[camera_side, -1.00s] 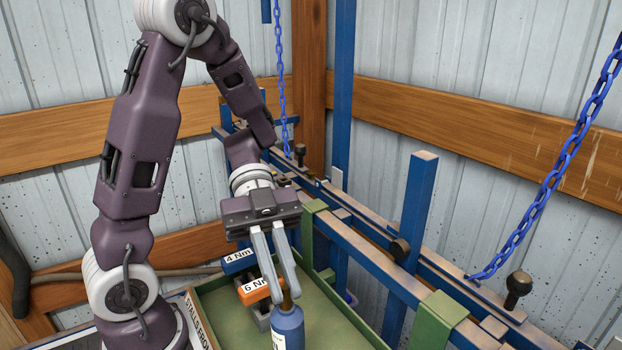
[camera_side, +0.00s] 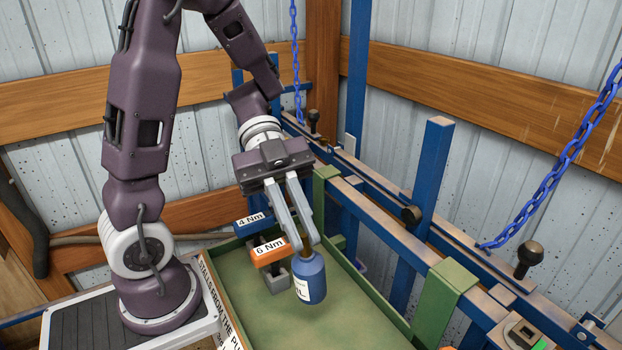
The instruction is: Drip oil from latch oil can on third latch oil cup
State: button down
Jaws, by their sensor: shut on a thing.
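The blue oil can (camera_side: 310,279) has a brown neck and a white label, partly seen. My gripper (camera_side: 308,243) is shut on its neck from above. The can is nearly upright over the green tray, beside the orange 6 Nm tool; a gap under it is hard to judge. I cannot tell which part is the third latch oil cup. A small square fitting (camera_side: 521,334) with a dark opening and a green piece beside it sits on the blue rail at the lower right.
The green tray (camera_side: 262,322) holds the orange 6 Nm tool (camera_side: 268,253) and the blue 4 Nm tool (camera_side: 252,224). Blue rails with dark knobs (camera_side: 530,255), a blue post (camera_side: 432,170) and green brackets (camera_side: 443,298) stand to the right. A blue chain (camera_side: 560,165) hangs above the rails.

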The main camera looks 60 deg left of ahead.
jog(key=w+a+r+n+t+y, duration=0.3)
jog(key=w+a+r+n+t, duration=0.35)
jog(key=w+a+r, duration=0.65)
jog(key=w+a+r+n+t+y, duration=0.1)
jog(key=w+a+r+t+y, duration=0.15)
jog(key=a, duration=0.45)
jog(key=w+a+r+n+t+y, duration=0.1)
jog(key=w+a+t, duration=0.15)
jog(key=a, duration=0.55)
jog(key=w+a+f+m, duration=0.1)
jog(key=w+a+f, duration=0.1)
jog(key=w+f, duration=0.2)
jog(key=shift+a+f+y, duration=0.15)
jog(key=shift+a+y, duration=0.15)
jog(key=shift+y, duration=0.15)
jog(key=shift+w+t, duration=0.1)
jog(key=shift+t, duration=0.15)
